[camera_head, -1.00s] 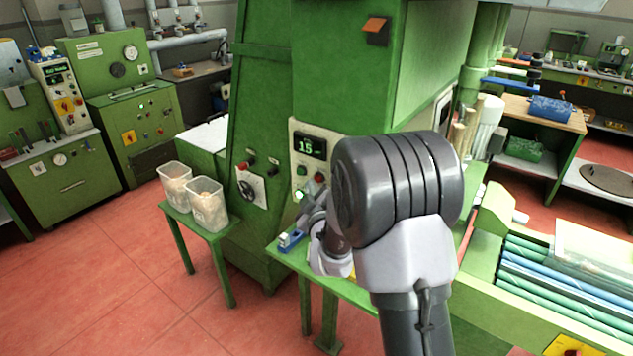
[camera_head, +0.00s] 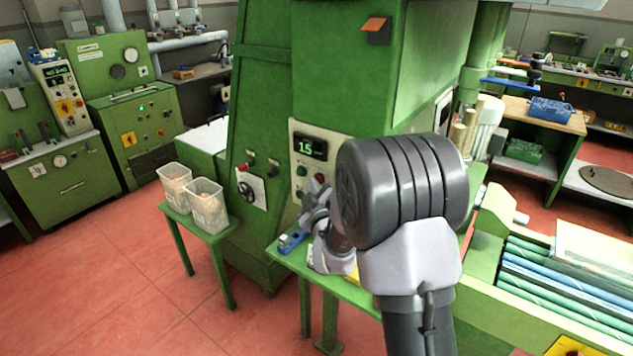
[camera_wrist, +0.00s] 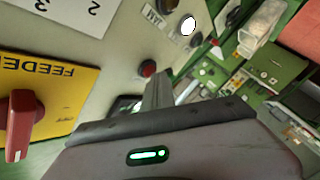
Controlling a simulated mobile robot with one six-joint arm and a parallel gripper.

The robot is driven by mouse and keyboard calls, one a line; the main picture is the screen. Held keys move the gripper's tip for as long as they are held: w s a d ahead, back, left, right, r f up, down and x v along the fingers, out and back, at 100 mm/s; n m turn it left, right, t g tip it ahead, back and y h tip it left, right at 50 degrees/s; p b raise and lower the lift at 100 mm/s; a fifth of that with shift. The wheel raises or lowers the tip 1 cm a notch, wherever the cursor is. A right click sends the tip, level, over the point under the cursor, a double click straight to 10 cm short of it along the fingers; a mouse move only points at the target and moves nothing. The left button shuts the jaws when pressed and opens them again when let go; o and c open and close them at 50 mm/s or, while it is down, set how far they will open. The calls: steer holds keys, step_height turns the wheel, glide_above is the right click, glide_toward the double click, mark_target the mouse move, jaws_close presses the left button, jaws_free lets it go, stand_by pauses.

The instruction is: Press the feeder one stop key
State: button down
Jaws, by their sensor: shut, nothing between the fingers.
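A light control panel with a green-lit display (camera_head: 311,147) is on the green machine. Below the display are a green key (camera_head: 301,170) and a red key (camera_head: 319,178). The wrist view shows a panel upside down, with a small red key (camera_wrist: 148,68), a bright white round key (camera_wrist: 188,26) and a yellow FEEDER plate (camera_wrist: 60,75) bearing a red rotary switch (camera_wrist: 21,122). My gripper (camera_wrist: 161,82) is shut and empty, its fingertips beside the red key in that view. I cannot tell whether they touch it. In the head view my gripper (camera_head: 319,200) is just below the keys. Key labels are unreadable.
A green bench (camera_head: 350,292) under my arm holds a small blue item (camera_head: 292,241). Two clear bins (camera_head: 207,205) stand on a low table at left. The red floor in front is clear.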

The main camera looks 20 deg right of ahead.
steer(key=shift+a, duration=0.1)
steer(key=shift+s+a+b, duration=0.5)
steer(key=shift+a+b, duration=0.1)
steer(key=shift+b, duration=0.15)
steer(key=s+a+b, duration=0.1)
steer(key=a, duration=0.1)
steer(key=s+a+b, duration=0.2)
stand_by(0.3)
stand_by(0.5)
